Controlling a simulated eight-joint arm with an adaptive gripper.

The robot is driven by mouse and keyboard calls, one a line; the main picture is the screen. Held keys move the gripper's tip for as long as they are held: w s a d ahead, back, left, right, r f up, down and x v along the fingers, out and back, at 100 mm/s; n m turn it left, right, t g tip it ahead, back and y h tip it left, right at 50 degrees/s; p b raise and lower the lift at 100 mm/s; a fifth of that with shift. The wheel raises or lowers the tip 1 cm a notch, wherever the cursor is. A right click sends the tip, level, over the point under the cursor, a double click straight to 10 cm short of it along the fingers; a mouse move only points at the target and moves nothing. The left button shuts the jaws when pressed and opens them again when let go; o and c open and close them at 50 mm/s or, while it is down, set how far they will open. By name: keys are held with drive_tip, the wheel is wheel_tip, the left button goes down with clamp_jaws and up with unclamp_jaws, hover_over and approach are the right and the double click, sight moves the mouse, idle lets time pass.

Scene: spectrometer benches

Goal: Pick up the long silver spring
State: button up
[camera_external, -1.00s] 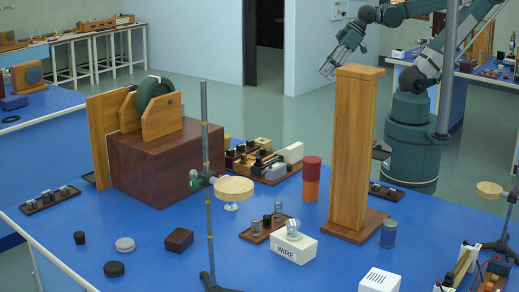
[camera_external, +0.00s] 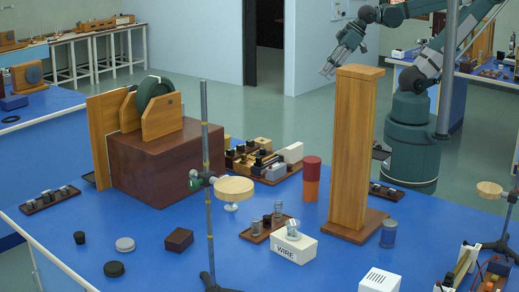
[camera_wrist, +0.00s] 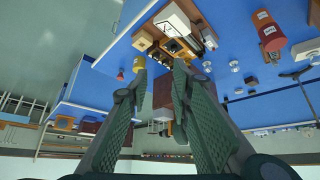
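My gripper (camera_external: 330,72) hangs in the air behind the tall wooden column, well above and away from the blue bench. In the wrist view my gripper (camera_wrist: 161,72) has its two fingers apart with nothing held between them. Small silvery coil-like cylinders stand upright on a small brown tray (camera_external: 247,236) in front of the column; one (camera_external: 278,209) sits at its back and one (camera_external: 255,226) at its left. A larger grey-blue cylinder (camera_external: 388,234) stands right of the column base. I cannot tell for sure which is the long silver spring.
The tall wooden column (camera_external: 354,150) stands between my gripper and the bench front. A red and orange cylinder (camera_external: 311,178), a white WIRE box (camera_external: 293,247) and a stand rod (camera_external: 206,130) are near the tray. The blue bench (camera_external: 150,238) is clear in patches at front left.

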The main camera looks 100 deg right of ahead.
drive_tip(key=w+a+r+n+g+y, duration=0.15)
drive_tip(key=w+a+n, duration=0.35)
drive_tip(key=w+a, duration=0.7)
drive_tip(key=n+g+h+b, duration=0.15)
drive_tip(key=n+g, duration=0.45)
drive_tip(key=n, duration=0.7)
hover_over(278, 201)
drive_tip(key=f, duration=2.5)
drive_tip(key=shift+w+d, duration=0.15)
drive_tip(key=shift+d, duration=0.2)
drive_tip(key=shift+a+f, duration=0.35)
drive_tip(key=shift+f, duration=0.05)
